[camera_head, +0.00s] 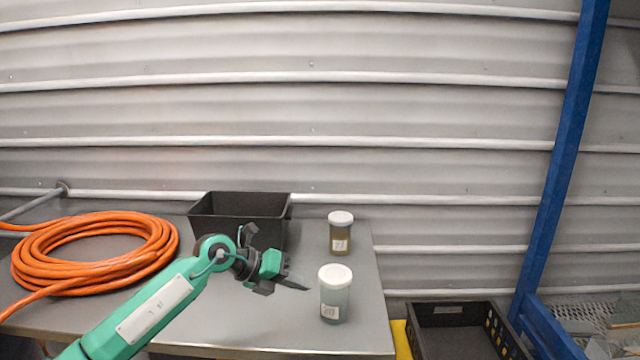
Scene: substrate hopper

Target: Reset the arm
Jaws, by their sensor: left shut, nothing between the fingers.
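My left arm, green with dark joints, comes in from the lower left over the grey table (235,328). Its left gripper (305,287) is shut and empty, with the fingertips pointing right. The tips are just left of a white-lidded jar with pale grey-green contents (335,300); I cannot tell if they touch it. A second white-lidded jar with brown contents (341,240) stands upright farther back. My right gripper is not in view.
A black bin (215,227) stands at the table's back, behind my left wrist. A coiled orange hose (95,272) lies at the left. A black crate (462,313) is beyond the table's right edge, near a blue post (560,165). A corrugated wall closes the back.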

